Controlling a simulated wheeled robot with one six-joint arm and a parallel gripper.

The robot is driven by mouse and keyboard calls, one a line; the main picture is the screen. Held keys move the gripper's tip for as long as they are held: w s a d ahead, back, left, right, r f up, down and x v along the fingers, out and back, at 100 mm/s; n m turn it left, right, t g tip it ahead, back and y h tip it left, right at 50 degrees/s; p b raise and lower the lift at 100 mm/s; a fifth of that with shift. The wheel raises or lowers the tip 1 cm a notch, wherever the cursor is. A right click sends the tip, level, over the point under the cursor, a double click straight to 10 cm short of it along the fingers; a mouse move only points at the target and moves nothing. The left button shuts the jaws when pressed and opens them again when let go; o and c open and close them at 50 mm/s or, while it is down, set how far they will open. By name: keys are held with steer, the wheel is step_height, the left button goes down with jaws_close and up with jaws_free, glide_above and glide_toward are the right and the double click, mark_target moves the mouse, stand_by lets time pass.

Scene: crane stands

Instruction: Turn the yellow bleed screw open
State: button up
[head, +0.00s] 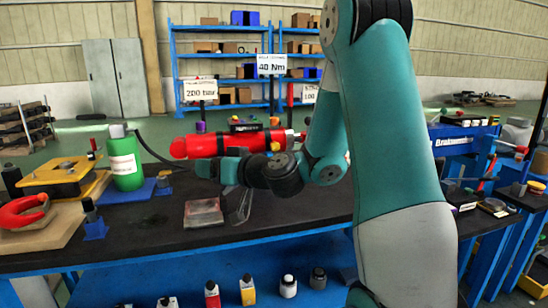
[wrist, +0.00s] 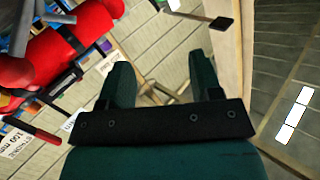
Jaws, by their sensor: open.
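A red hydraulic cylinder (head: 220,145) lies horizontally above the bench, with a black hose at its left end. A small yellow-orange piece (head: 274,121) stands on its top right and may be the bleed screw; it is too small to be sure. A purple piece (head: 200,126) stands further left on top. My gripper (head: 212,167) is in front of the cylinder's lower side, pointing left. In the wrist view my gripper (wrist: 161,80) is open and empty, with the red cylinder (wrist: 60,50) off to the upper left, apart from the fingers. No yellow screw shows clearly there.
A clear-lidded box (head: 203,212) sits below my gripper. The front bench strip is mostly free.

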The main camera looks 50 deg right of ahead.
steer(key=d+f+m+t+h, duration=0.15)
steer(key=d+m+h, duration=0.35)
steer(key=d, duration=0.5)
steer(key=m+g+h, duration=0.2)
steer(key=m+h, duration=0.2)
steer(key=h, duration=0.4)
glide_toward(276, 147)
steer(key=p+x, duration=0.2)
steer(key=p, duration=0.5)
steer(key=p+x, duration=0.2)
steer(key=p, duration=0.5)
steer(key=r+p+x, duration=0.1)
steer(key=p+x, duration=0.2)
steer(key=p, duration=0.4)
steer(key=shift+a, duration=0.1)
steer(key=shift+w+d+f+p, duration=0.3)
steer(key=shift+w+d+p, duration=0.05)
steer(key=shift+w+p, duration=0.35)
steer(key=shift+w+d+f+g+p, duration=0.1)
steer(key=shift+w+d+g+p, duration=0.15)
steer(key=shift+w+d+p, duration=0.25)
steer(key=shift+w, duration=0.1)
